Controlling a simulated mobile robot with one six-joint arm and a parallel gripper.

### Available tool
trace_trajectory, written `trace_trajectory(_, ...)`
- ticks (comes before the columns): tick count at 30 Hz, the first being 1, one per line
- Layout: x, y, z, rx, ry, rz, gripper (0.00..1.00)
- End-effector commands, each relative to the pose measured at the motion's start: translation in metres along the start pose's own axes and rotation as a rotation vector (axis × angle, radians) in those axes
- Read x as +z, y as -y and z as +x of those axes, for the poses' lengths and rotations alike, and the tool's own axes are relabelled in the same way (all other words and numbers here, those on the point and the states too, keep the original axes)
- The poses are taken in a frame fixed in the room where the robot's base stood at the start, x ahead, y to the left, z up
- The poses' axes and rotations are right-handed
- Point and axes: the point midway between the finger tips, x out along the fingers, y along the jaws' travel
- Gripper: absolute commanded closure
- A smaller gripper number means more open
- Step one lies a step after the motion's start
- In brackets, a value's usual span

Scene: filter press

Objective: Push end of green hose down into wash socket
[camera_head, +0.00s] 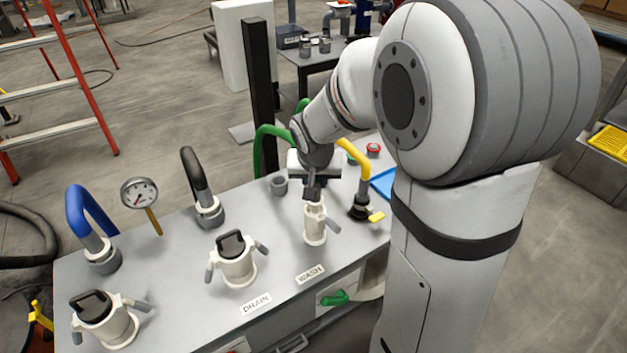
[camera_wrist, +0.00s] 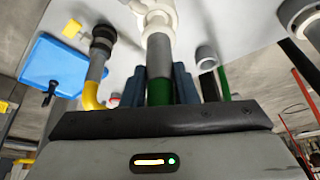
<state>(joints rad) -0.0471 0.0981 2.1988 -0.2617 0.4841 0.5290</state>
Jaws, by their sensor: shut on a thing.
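The wash socket (camera_head: 315,232) is a cream fitting with side levers, behind the WASH label on the grey bench. My gripper (camera_head: 313,190) is directly above it, pointing down. In the wrist view my gripper (camera_wrist: 159,88) is shut around the green hose (camera_wrist: 160,93), just behind its pale grey end (camera_wrist: 158,55). That end lines up with the mouth of the wash socket (camera_wrist: 156,14) and appears to meet it; how deep it sits I cannot tell. In the head view the green hose (camera_head: 265,138) arches behind my wrist, and my gripper hides most of its end.
The capped drain socket (camera_head: 238,268) and another capped socket (camera_head: 105,322) stand to the left. An empty grey holder (camera_head: 279,186) is behind. A yellow hose (camera_head: 357,158) with a yellow-handled valve is close on the right. Black and blue hoses and a gauge (camera_head: 139,193) stand farther left.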

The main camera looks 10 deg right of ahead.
Motion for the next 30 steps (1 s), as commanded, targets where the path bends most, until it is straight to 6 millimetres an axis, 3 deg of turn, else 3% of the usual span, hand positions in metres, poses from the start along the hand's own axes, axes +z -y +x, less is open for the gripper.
trace_trajectory(29,0.007,0.000,0.018,0.000,0.000,0.000,1.00)
trace_trajectory(30,0.007,0.000,0.018,0.000,0.000,0.000,0.73)
